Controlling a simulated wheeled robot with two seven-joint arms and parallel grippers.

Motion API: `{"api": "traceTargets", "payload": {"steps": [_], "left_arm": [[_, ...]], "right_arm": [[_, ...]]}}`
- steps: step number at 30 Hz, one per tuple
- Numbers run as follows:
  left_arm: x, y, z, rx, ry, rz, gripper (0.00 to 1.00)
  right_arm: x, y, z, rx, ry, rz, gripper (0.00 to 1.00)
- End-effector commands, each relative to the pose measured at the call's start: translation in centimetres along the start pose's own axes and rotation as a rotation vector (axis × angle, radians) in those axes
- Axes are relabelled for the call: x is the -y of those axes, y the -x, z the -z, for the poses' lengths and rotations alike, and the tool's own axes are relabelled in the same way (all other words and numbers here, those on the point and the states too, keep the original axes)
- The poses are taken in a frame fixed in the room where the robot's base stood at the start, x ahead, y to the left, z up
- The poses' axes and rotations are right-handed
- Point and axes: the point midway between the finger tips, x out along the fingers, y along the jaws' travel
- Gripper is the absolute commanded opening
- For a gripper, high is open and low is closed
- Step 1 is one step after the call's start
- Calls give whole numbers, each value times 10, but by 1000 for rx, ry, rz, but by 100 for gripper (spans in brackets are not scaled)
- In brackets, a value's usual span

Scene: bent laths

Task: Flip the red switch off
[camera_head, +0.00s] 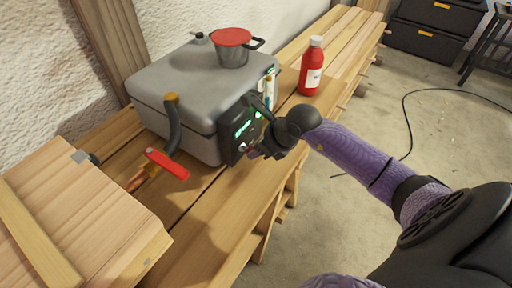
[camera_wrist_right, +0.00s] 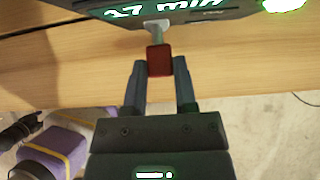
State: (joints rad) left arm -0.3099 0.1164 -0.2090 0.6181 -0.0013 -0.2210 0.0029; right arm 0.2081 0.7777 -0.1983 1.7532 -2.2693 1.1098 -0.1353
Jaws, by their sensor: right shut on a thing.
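The red switch (camera_wrist_right: 159,60) is a small red block on a short grey stem below the dark control panel, in the right wrist view. My right gripper (camera_wrist_right: 159,75) has its two fingers closed on the sides of the red switch. In the head view my right gripper (camera_head: 258,150) is at the lower part of the dark panel (camera_head: 240,132) with green lit text, on the front of the grey steam box (camera_head: 180,90). There the switch is largely hidden by the gripper. My left gripper is not in view.
A red bottle (camera_head: 312,68) stands behind my right arm. A pot with a red lid (camera_head: 232,48) is on the box.

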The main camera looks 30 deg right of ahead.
Motion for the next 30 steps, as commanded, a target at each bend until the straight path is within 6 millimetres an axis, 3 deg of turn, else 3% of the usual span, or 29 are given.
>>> {"api": "traceTargets", "payload": {"steps": [18, 30], "left_arm": [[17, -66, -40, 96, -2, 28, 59], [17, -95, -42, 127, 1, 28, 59]], "right_arm": [[0, -26, 26, 502, -3, 1, 0], [0, -30, 27, 654, -1, 1, 0]]}}
